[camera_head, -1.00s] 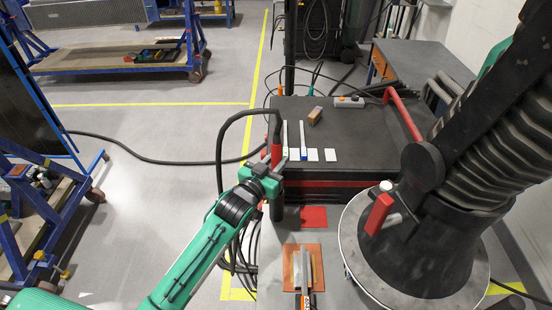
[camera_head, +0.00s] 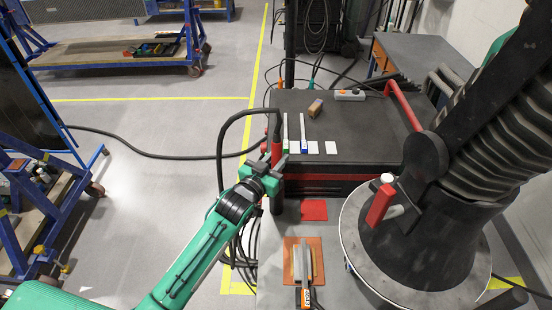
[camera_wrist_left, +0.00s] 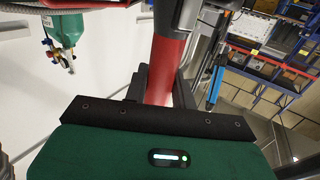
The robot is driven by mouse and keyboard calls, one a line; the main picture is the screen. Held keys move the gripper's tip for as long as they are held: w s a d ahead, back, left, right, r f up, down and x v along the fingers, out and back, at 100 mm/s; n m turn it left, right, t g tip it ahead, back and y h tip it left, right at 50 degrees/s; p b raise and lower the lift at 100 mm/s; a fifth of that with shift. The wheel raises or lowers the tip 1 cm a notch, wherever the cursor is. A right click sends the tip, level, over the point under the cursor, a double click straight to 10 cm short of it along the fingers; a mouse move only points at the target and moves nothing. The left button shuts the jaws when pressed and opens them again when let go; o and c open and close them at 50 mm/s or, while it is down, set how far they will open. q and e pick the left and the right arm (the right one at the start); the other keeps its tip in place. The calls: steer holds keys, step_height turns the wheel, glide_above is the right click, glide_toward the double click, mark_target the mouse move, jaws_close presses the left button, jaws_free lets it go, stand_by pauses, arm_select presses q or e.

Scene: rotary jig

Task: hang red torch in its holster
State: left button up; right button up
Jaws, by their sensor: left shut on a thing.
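The red torch (camera_head: 277,150) stands about upright at the left edge of the black workbench, with a black cable curving from its top. My left gripper (camera_head: 277,170) is shut on it. In the left wrist view the torch's red body (camera_wrist_left: 166,62) runs up between the fingers (camera_wrist_left: 158,88). A dark tubular part (camera_head: 277,198) shows below the gripper; I cannot tell whether it is the torch's lower end or a holster. I cannot clearly make out the holster. My right gripper is not in view.
The black bench (camera_head: 350,130) carries a wooden block (camera_head: 315,108), white cards and a grey switch box (camera_head: 350,95). An orange plate with a tool (camera_head: 303,265) lies in front, near a red square (camera_head: 313,210). A large round pedestal (camera_head: 420,240) blocks the right.

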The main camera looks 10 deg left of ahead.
arm_select(q)
steer(key=shift+f, duration=0.1)
stand_by(0.6)
steer(key=shift+f+b, duration=0.35)
steer(key=shift+f, duration=0.15)
steer(key=o, duration=1.1)
steer(key=shift+f, duration=0.1)
steer(key=shift+s+a, duration=0.15)
steer(key=shift+s, duration=0.3)
steer(key=shift+b+v, duration=2.35)
steer(key=shift+v, duration=4.15)
